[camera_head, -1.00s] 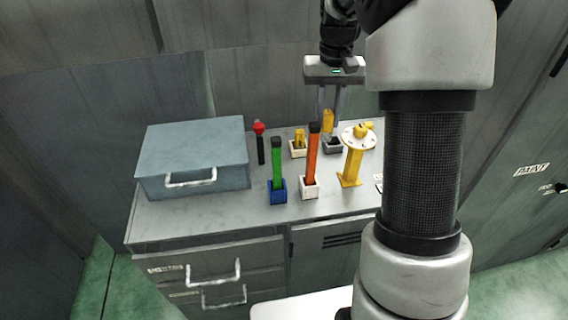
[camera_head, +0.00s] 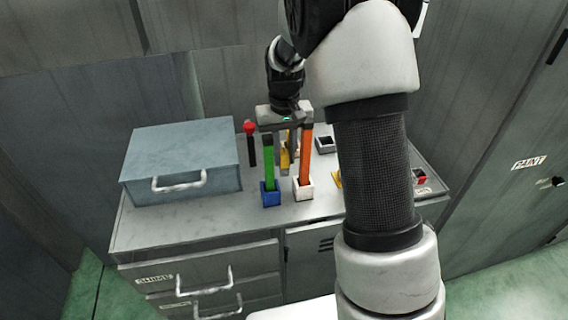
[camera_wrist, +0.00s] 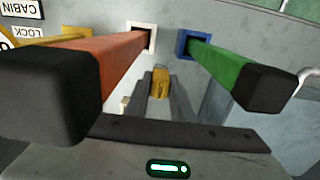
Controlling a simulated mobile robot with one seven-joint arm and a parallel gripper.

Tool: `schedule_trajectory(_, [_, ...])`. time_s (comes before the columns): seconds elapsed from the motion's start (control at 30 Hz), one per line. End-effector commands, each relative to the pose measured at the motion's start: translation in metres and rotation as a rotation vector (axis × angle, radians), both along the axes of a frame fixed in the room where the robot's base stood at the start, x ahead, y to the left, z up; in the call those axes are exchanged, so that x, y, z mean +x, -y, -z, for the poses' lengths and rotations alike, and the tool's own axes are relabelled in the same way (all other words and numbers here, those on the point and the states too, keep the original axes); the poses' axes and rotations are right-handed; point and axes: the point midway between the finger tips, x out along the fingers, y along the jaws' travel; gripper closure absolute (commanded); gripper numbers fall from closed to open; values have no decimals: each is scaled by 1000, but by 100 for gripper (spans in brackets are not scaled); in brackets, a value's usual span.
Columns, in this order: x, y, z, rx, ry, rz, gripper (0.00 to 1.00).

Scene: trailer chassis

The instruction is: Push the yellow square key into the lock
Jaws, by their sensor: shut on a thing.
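My gripper (camera_head: 287,150) is behind the green and orange bars in the head view, pointing down and shut on a yellow piece (camera_head: 285,158), which I take to be the yellow square key. The yellow piece shows between my fingers in the wrist view (camera_wrist: 160,84); its lower end is hard to make out. The yellow stand is mostly hidden by my arm in the head view, where only a sliver (camera_head: 337,179) shows. In the wrist view its yellow body (camera_wrist: 62,38) is at upper left, by a label (camera_wrist: 28,32) reading "LOCK".
The green bar (camera_head: 268,160) stands in a blue socket and the orange bar (camera_head: 306,155) in a white one, close to my gripper. A dark-grey socket (camera_head: 326,144) looks empty. A red-topped black stick (camera_head: 250,140) and a blue-grey box (camera_head: 182,160) are left.

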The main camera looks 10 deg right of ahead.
Motion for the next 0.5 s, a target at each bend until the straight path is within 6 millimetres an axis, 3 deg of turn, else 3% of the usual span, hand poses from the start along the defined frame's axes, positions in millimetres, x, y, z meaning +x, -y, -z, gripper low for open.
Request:
schedule_trajectory(0.2, [-1, 0, 31, -1, -4, 0, 100])
schedule_trajectory(0.5, [0, 0, 33, 0, -2, -1, 100])
